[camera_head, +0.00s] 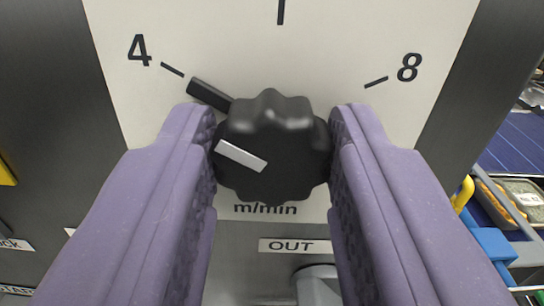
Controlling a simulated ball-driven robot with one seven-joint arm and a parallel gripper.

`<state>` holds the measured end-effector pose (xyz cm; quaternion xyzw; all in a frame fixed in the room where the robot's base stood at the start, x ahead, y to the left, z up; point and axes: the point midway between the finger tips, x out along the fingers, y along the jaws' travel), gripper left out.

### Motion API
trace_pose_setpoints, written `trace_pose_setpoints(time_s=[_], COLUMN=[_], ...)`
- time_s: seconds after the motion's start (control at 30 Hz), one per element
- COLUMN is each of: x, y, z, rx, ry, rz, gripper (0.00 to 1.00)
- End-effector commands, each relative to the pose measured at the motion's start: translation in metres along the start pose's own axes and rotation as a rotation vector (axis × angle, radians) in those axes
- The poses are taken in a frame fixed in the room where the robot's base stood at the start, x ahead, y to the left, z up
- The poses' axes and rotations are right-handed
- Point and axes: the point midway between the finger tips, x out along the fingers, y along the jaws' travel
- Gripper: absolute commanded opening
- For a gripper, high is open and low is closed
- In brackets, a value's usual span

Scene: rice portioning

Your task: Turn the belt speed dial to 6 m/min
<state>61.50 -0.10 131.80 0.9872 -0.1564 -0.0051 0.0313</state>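The black fluted dial knob (272,135) is in the middle of the view, on a white scale plate (260,45). A black pointer (209,94) sticks out from it to the upper left and lines up with the tick beside the 4. A white bar marks the knob's face. The 8 and its tick are at right; an unlabelled tick shows at top centre. My gripper (272,145) has its purple padded fingers on either side of the knob, closed against its left and right edges. The "m/min" label shows below the knob.
The plate sits on a grey panel (60,130). An "OUT" label (295,246) and a grey cylindrical part (318,284) are below the knob. At right, beyond the panel edge, are a blue surface (515,145) and food trays (522,200).

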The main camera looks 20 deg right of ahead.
Motion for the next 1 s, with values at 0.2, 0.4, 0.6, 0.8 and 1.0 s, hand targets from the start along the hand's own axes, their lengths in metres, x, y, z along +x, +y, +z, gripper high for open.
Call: trace_pose_setpoints(time_s=[0.2,0.4,0.6,0.8,1.0], x=[0.0,0.0001,0.0,0.0,-0.0001], y=[0.0,0.0003,0.0001,0.0005,0.0011], z=[0.0007,0.003,0.0053,0.006,0.006], rx=[0.014,0.087,0.232,0.42,0.61], ry=[0.001,0.003,0.005,0.005,0.005], rz=[0.0,0.001,-0.001,-0.001,-0.001], gripper=[0.08,0.08,0.08,0.08,0.08])
